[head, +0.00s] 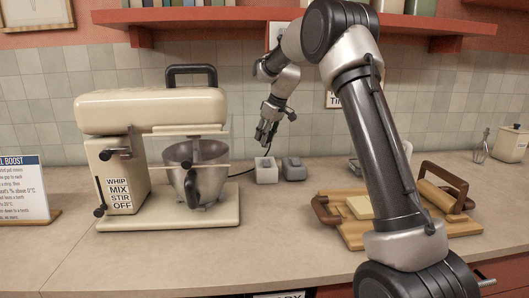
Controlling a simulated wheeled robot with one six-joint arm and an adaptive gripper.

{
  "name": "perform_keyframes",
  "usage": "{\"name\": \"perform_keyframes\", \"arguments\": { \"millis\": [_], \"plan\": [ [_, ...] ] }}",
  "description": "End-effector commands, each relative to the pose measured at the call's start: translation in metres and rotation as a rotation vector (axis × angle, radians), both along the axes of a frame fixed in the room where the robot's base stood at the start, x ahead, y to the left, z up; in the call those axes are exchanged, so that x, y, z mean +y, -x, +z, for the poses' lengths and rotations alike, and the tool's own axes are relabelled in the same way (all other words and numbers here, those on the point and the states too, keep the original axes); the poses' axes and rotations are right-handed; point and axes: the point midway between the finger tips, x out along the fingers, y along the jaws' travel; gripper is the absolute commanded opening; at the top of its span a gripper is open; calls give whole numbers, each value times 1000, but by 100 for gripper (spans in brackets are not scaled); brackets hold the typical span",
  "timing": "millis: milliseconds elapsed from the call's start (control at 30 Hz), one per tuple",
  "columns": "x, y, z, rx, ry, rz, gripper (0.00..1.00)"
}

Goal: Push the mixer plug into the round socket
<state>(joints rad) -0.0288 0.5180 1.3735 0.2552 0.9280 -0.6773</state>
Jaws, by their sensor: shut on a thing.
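The cream stand mixer (150,110) stands on the left of the counter with a steel bowl under its head. A thin dark cable (240,173) runs from behind the mixer toward the area below my gripper. My gripper (265,140) points down, shut on the small dark mixer plug, which is hard to make out between the fingers. It is above a white block (266,171) on the counter, apart from it. A grey block (294,169) stands just right of the white one. Which block has the round socket is too small to tell.
A wooden board (355,238) with a pale yellow block (360,206) and a wooden handled tool lies at the right. A sign (22,188) stands far left, and a cream canister (510,144) far right. A red shelf (220,14) hangs above. The front middle counter is clear.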

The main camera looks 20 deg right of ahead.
Motion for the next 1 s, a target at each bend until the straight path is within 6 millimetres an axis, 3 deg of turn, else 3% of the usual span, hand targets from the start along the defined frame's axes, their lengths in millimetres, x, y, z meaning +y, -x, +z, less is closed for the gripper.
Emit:
{"name": "perform_keyframes", "arguments": {
  "millis": [267, 367, 533, 700, 867, 1000],
  "plan": [
    [-10, 0, -3, 1, 1, -15, 0],
    [-32, -2, -11, 0, 0, -48, 0],
    [-84, -14, -15, -1, 0, -88, 0],
    [-118, -12, -9, -3, -1, 86, 0],
    [-125, -4, 1, -3, 0, 321, 0],
    [-115, 6, 14, -3, -1, 548, 0]
  ]
}}
